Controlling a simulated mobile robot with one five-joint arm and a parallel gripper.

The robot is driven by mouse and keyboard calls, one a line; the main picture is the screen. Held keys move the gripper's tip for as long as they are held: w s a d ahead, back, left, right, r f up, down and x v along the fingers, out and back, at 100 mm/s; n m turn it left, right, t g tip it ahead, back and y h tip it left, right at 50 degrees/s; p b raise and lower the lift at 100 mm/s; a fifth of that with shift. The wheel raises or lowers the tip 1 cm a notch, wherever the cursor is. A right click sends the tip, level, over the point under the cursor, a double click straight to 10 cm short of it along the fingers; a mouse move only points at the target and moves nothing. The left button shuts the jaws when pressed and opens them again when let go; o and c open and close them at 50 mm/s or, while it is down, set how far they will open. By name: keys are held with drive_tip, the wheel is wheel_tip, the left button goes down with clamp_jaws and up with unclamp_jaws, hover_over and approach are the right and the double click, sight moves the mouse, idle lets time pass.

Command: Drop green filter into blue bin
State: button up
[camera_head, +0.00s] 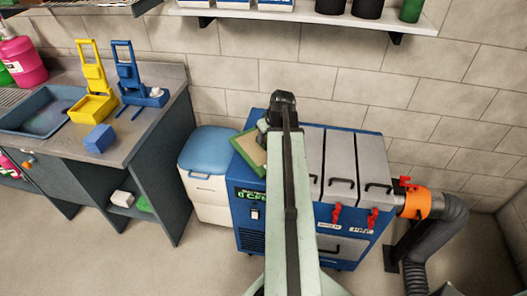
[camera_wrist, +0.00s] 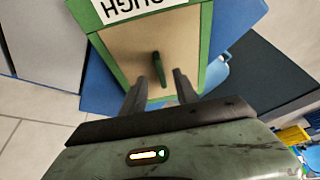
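The green filter (camera_head: 247,153) has a green frame and a tan face. In the head view it sits tilted at the top left of the blue machine, partly behind my arm. In the wrist view the filter (camera_wrist: 125,52) is close up, with a white label and a green handle. My gripper (camera_wrist: 160,80) is open, its two dark fingers apart with the handle between or just beyond their tips. Contact cannot be told. My gripper (camera_head: 263,130) is mostly hidden in the head view. The bin (camera_head: 207,152), white with a blue top, stands left of the machine.
The blue machine (camera_head: 250,210) has grey panels with black handles and red latches. An orange-collared grey duct (camera_head: 440,222) is at its right. A workbench (camera_head: 150,125) with yellow and blue items stands left. A shelf (camera_head: 320,17) hangs above. Floor is clear before the bin.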

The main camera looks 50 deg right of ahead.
sight(264, 143)
drive_tip(key=b+x, duration=0.3)
drive_tip(key=x, duration=0.1)
drive_tip(key=shift+w+d+f, duration=0.1)
drive_tip(key=shift+w+f, duration=0.05)
drive_tip(key=shift+f, duration=0.2)
drive_tip(key=shift+r, duration=0.2)
clamp_jaws()
idle(0.7)
